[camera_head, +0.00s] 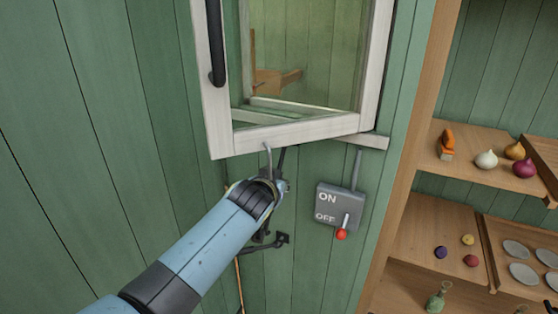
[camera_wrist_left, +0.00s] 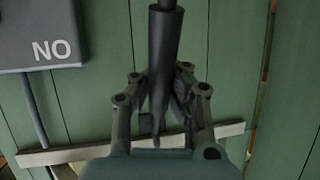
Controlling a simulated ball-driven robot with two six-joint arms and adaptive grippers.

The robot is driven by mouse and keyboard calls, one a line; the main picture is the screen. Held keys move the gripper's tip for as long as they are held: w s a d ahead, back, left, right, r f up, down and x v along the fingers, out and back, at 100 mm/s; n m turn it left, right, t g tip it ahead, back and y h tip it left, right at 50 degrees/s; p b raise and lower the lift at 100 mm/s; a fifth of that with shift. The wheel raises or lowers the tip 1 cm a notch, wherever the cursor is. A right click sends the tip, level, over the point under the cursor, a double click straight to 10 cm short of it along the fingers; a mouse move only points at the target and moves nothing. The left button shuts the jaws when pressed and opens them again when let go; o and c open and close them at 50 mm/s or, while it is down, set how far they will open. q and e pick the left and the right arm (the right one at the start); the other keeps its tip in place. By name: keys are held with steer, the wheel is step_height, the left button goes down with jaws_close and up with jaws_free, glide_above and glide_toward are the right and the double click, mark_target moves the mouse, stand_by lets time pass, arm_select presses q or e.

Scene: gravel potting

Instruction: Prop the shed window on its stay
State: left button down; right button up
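The shed window (camera_head: 295,132) has a pale wooden frame and stands swung open from its opening, with a black handle (camera_head: 216,75) on its left side. My left gripper (camera_head: 268,183) is just below the window's bottom rail, mostly hidden by its own wrist. In the left wrist view, the gripper (camera_wrist_left: 163,110) has its fingers close on both sides of a dark round bar, which looks like the stay (camera_wrist_left: 164,55). Thin rods show between the gripper and the rail. Below it, dark metal parts reach a black wall bracket (camera_head: 282,239). My right gripper is not in view.
A grey switch box (camera_head: 338,203) marked ON and OFF, with a red-tipped lever, is on the wall right of my gripper. It also shows upside down in the left wrist view (camera_wrist_left: 40,35). Wooden shelves (camera_head: 430,225) with bulbs, small balls and dishes stand at the right.

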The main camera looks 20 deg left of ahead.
arm_select(q)
steer(key=shift+s+d+r+g+p, duration=0.1)
steer(key=shift+s+r+g+p, duration=0.5)
steer(key=shift+g, duration=0.4)
steer(key=shift+s+f, duration=0.1)
steer(key=shift+s, duration=0.05)
steer(key=c, duration=1.4)
jaws_free()
steer(key=shift+d, duration=0.15)
steer(key=shift+c, duration=0.2)
steer(key=shift+o, duration=1.3)
steer(key=v, duration=1.2)
